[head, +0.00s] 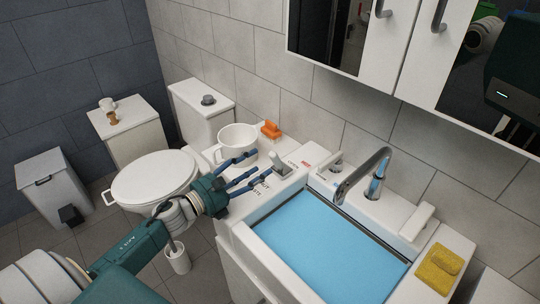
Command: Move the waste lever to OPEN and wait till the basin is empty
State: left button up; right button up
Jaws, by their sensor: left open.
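The basin (262,222) is full of blue water (325,245) almost up to its rim. A grey lever (281,164) stands on the white counter at the basin's back left corner, beside small printed labels too small to read surely. I take it for the waste lever; I cannot tell which setting it is at. My left gripper (258,164) is open, its blue fingers pointing at the lever from the left. The fingertips look just short of it, with nothing between them. My right gripper is out of view.
A white pot (236,142) and an orange object (270,130) stand behind my gripper. A yellow sponge (438,268) lies at right. The toilet (153,178) is left.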

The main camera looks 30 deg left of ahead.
aim_at(270, 158)
pick_arm(q)
jog(key=p+x, duration=0.1)
jog(key=x, duration=0.3)
jog(key=shift+w+d, duration=0.1)
jog(key=shift+w, duration=0.25)
jog(key=shift+w+d+f, duration=0.1)
jog(key=shift+w+d, duration=0.15)
jog(key=shift+w, duration=0.4)
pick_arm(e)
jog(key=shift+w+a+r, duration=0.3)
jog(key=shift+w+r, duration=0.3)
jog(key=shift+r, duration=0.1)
pick_arm(q)
jog(key=shift+c, duration=0.3)
grip_shut()
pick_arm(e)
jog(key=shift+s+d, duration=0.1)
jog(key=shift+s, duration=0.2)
